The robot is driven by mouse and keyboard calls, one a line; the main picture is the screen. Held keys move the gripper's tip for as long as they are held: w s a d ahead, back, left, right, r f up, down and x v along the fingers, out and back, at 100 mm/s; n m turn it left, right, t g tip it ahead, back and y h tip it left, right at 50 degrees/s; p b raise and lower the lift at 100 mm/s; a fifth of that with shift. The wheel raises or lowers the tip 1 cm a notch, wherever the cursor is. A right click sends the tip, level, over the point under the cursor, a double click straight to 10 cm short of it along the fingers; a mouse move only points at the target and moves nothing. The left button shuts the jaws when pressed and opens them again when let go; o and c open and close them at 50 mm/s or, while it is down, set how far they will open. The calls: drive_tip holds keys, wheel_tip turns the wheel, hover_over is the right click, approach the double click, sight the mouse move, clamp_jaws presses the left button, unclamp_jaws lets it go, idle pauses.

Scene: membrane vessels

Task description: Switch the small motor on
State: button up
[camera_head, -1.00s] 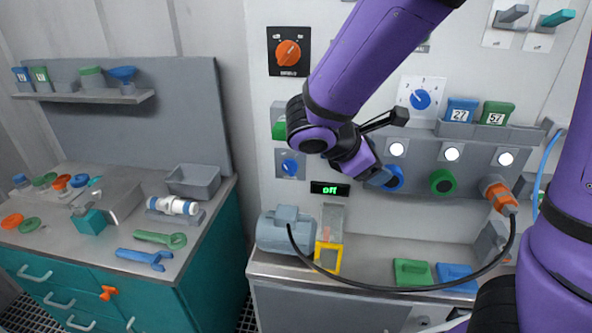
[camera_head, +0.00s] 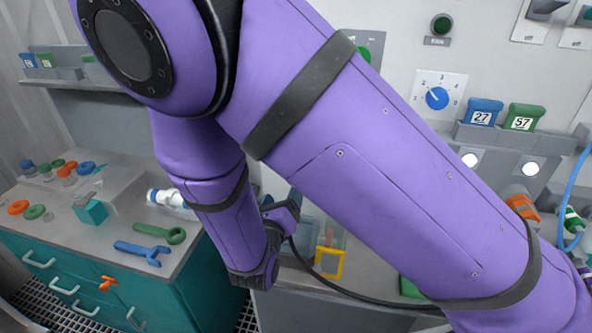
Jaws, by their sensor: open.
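The small grey-blue motor (camera_head: 308,232) is on the bench at the wall, mostly hidden behind my arm. A yellow frame (camera_head: 329,263) shows just right of it. My gripper (camera_head: 284,212) is beside the motor's left side in the picture. Only part of its purple and black body shows, and its fingertips are hidden. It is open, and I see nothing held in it. The display that read "off", the orange rotary knob and the blue knob above the motor are all behind my arm.
A blue dial (camera_head: 437,98) and the blue 27 and green 57 blocks (camera_head: 483,112) are on the right wall. A black cable (camera_head: 350,289) curves below my arm. On the left bench (camera_head: 110,235) lie a green wrench (camera_head: 160,233) and a blue wrench (camera_head: 143,252).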

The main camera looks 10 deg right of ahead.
drive_tip(key=x, duration=1)
drive_tip(key=shift+w, duration=0.3)
drive_tip(key=shift+d, duration=0.1)
drive_tip(key=shift+c, duration=0.2)
drive_tip(key=c, duration=0.8)
drive_tip(key=shift+m, duration=0.3)
drive_tip(key=m, duration=1.1)
drive_tip(key=shift+w+a, duration=0.1)
drive_tip(key=shift+a, duration=0.25)
